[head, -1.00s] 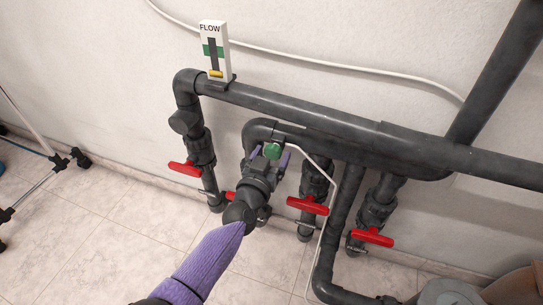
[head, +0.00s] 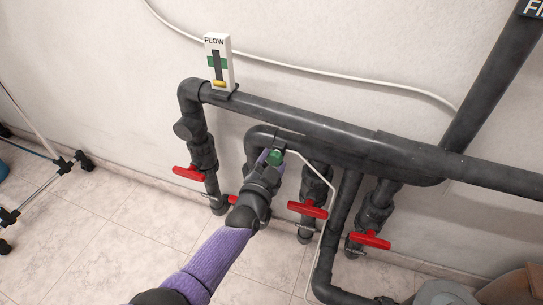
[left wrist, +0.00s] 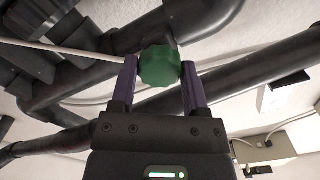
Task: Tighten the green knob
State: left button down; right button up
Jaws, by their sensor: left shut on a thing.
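The green knob (head: 276,157) sits on the dark grey pipe near the middle of the head view. It also shows in the left wrist view (left wrist: 160,66) as a ribbed green cap. My left gripper (head: 270,159) reaches up to it from below, with its purple fingers on both sides of the knob. In the left wrist view the fingertips (left wrist: 159,70) touch the knob's two sides, and the gripper is shut on it. Part of the knob is hidden by the fingers in the head view. My right gripper is not in view.
Dark pipes (head: 300,115) run along the wall. Red valve handles (head: 307,209) stick out near my left arm. A thin white tube (head: 331,190) hangs just right of the knob. A FLOW gauge (head: 218,62) stands on the upper pipe.

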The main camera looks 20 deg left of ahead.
aim_at(273, 160)
pick_arm(q)
jog(key=m, duration=0.3)
jog(key=shift+r+m, duration=0.2)
jog(key=shift+m, duration=0.1)
jog(key=shift+c, duration=1.2)
grip_release()
jog(key=shift+f+m, duration=0.25)
jog(key=shift+m, duration=0.15)
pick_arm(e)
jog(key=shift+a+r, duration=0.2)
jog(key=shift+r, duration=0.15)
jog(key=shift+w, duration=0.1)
pick_arm(q)
jog(key=s+p, duration=0.2)
jog(key=s, duration=0.1)
jog(key=s+p, duration=0.2)
jog(key=shift+a+r, duration=0.1)
jog(key=shift+r, duration=0.25)
jog(key=shift+s+f, duration=0.3)
jog(key=shift+s, duration=0.2)
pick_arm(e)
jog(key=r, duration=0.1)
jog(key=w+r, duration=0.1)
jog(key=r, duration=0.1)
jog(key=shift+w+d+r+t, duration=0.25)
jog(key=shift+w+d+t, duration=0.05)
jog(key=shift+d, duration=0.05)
